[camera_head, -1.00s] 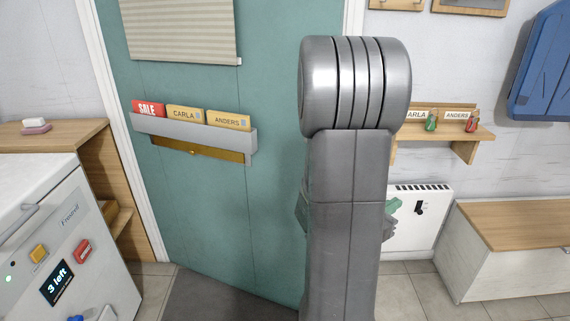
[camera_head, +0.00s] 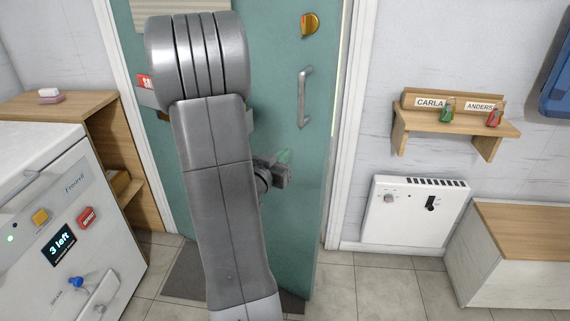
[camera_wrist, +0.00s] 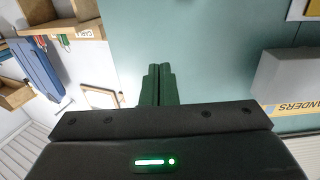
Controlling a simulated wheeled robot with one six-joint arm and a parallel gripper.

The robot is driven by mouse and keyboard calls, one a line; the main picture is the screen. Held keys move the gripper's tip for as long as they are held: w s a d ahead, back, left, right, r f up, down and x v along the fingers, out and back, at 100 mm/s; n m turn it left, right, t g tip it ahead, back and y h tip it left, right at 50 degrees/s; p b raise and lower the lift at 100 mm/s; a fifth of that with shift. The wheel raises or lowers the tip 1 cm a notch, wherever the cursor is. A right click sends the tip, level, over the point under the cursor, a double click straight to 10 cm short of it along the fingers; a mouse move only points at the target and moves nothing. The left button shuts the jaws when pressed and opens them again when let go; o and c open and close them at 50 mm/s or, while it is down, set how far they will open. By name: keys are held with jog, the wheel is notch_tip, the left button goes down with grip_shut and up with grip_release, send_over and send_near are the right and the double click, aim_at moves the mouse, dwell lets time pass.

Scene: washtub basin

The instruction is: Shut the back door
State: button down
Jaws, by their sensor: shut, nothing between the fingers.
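The teal back door (camera_head: 308,190) stands ajar in the head view. Its right edge is swung out from the white frame (camera_head: 343,150), and its lower corner reaches over the floor. A grey bar handle (camera_head: 303,97) and a brass lock (camera_head: 310,24) sit near that edge. My gripper (camera_head: 285,158) is in front of the door, below the handle and to its left. In the wrist view its green fingers (camera_wrist: 159,84) are shut together and empty, with the teal door surface (camera_wrist: 215,45) beyond. I cannot tell whether they touch the door. My arm hides the door's left middle.
A wall heater (camera_head: 412,222) and a shelf with key tags (camera_head: 455,122) are to the right of the door. A bench (camera_head: 515,245) stands at far right. A white machine (camera_head: 60,215) and a wooden cabinet (camera_head: 65,103) are at left. Tiled floor is clear at right.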

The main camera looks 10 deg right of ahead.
aim_at(301, 139)
jog(key=x, duration=0.7)
jog(key=shift+d, duration=0.15)
